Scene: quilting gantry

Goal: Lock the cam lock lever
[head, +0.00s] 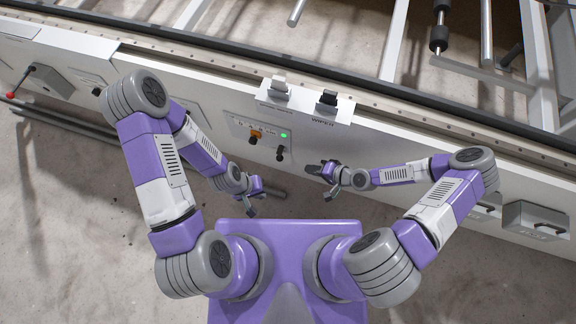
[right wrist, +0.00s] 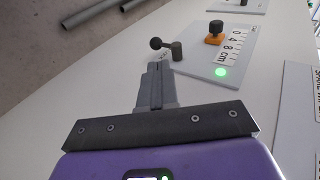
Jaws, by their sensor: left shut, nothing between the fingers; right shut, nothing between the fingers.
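The cam lock lever appears to be the small black lever (head: 280,152) at the lower right of the control panel (head: 240,128) in the head view. In the right wrist view the lever (right wrist: 165,46) has a round ball knob on a short arm, with a dark pivot post on its right. My right gripper (head: 319,171) is shut and empty, to the right of and slightly below the lever. In the right wrist view its fingers (right wrist: 155,75) point toward the lever, whose foot is partly hidden behind the tips. My left gripper (head: 265,194) is shut and empty, below the panel.
Beside the lever are an orange-based knob (right wrist: 215,33) on a cm scale and a lit green lamp (right wrist: 220,72). Two switches (head: 278,84) (head: 327,99) stand on the ledge above. Boxes sit far left (head: 48,81) and far right (head: 535,219). Pipes lie below left.

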